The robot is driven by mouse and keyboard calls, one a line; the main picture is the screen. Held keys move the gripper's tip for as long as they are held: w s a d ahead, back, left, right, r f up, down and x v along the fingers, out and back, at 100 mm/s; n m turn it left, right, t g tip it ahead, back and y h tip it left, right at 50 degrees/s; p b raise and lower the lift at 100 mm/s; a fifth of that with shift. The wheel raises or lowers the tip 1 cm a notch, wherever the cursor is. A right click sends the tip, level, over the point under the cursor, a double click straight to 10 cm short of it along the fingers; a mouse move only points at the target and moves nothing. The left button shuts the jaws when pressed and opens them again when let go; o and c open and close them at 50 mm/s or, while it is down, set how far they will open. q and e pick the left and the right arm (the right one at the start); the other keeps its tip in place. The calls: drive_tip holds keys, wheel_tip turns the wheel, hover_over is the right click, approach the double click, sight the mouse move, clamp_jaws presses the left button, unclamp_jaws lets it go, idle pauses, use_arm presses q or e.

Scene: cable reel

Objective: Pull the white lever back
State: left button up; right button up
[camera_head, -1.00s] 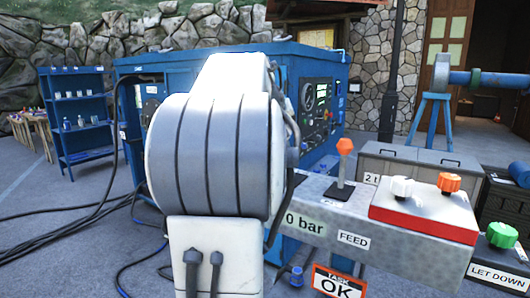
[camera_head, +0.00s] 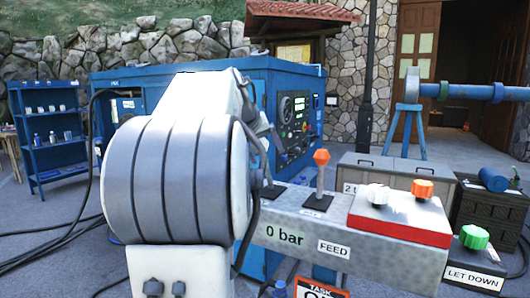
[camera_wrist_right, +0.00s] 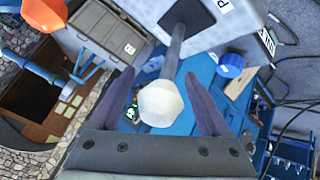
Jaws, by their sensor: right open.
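The white lever shows in the right wrist view as a pale faceted knob (camera_wrist_right: 160,103) on a grey stem, rising from a light panel (camera_wrist_right: 208,22). My right gripper (camera_wrist_right: 160,74) is open, with one dark finger on each side of the knob. My left gripper is not in view.
A blue machine (camera_head: 225,75) stands behind.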

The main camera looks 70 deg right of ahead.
drive_tip(key=v, duration=1)
drive_tip(key=shift+r, duration=0.2)
drive_tip(key=shift+a, duration=0.1)
drive_tip(key=w+a+f+n+t+y, duration=0.1)
drive_tip(key=w+a+f+n+t, duration=0.15)
drive_tip(key=w+a+f, duration=0.4)
drive_tip(key=w+a+f+n+t+y, duration=0.1)
drive_tip(key=w+a+f+n+y, duration=0.2)
drive_tip(key=w, duration=0.6)
drive_tip(key=w+a+f+n+t+y, duration=0.1)
drive_tip(key=w+a+f+n, duration=0.2)
drive_tip(key=a, duration=0.5)
drive_tip(key=w+a+f+n+t+y, duration=0.1)
drive_tip(key=w+a+f+n, duration=0.1)
drive_tip(key=w+a+f, duration=0.5)
drive_tip(key=s+a+f+n+g+y, duration=0.1)
drive_tip(key=s+a+f+n+y, duration=0.2)
drive_tip(key=a, duration=0.6)
drive_tip(key=s+a+f+n+g, duration=0.1)
drive_tip(key=s+a+f, duration=0.3)
drive_tip(key=a, duration=0.5)
drive_tip(key=s+a+f+n+g, duration=0.1)
drive_tip(key=s+a+f+n, duration=0.1)
drive_tip(key=s+a+f, duration=0.3)
drive_tip(key=s+a+f+n+g+y, duration=0.1)
drive_tip(key=s+a+f+n, duration=0.2)
drive_tip(key=s, duration=0.7)
drive_tip(key=a+f, duration=0.2)
drive_tip(key=shift+s+a, duration=0.2)
drive_tip(key=shift+a, duration=0.2)
